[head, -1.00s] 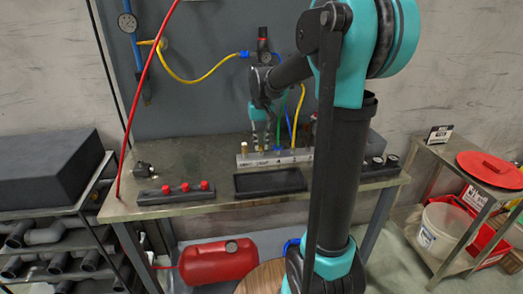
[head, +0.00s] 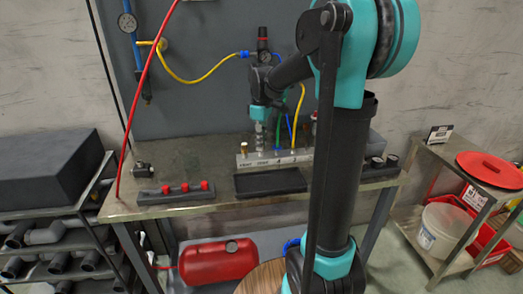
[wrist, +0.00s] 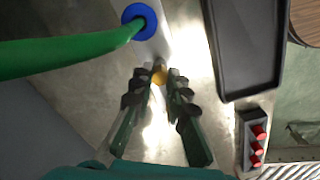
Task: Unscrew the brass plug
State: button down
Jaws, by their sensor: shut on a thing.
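My gripper (head: 260,142) points down over the left part of a pale metal block (head: 285,158) on the bench. In the wrist view my gripper (wrist: 160,76) is shut on the brass plug (wrist: 159,73), a small round golden piece between the fingertips. In the head view the fingers hide that piece, and I cannot tell whether it is still seated. Another small brass-coloured fitting (head: 244,148) stands upright at the block's left end, apart from the fingers.
A green hose (wrist: 90,50) with a blue collar (wrist: 139,20) rises close beside my gripper; yellow and blue hoses stand farther right. A black tray (head: 270,193) lies in front of the block. A dark rack (head: 175,195) with red caps sits front left. The bench between is clear.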

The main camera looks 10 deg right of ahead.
jog(key=c, duration=1.6)
grip_release()
jog(key=shift+c, duration=0.2)
jog(key=m, duration=0.5)
jog(key=shift+m, duration=0.3)
jog(key=m, duration=1.9)
jog(key=shift+m, duration=0.3)
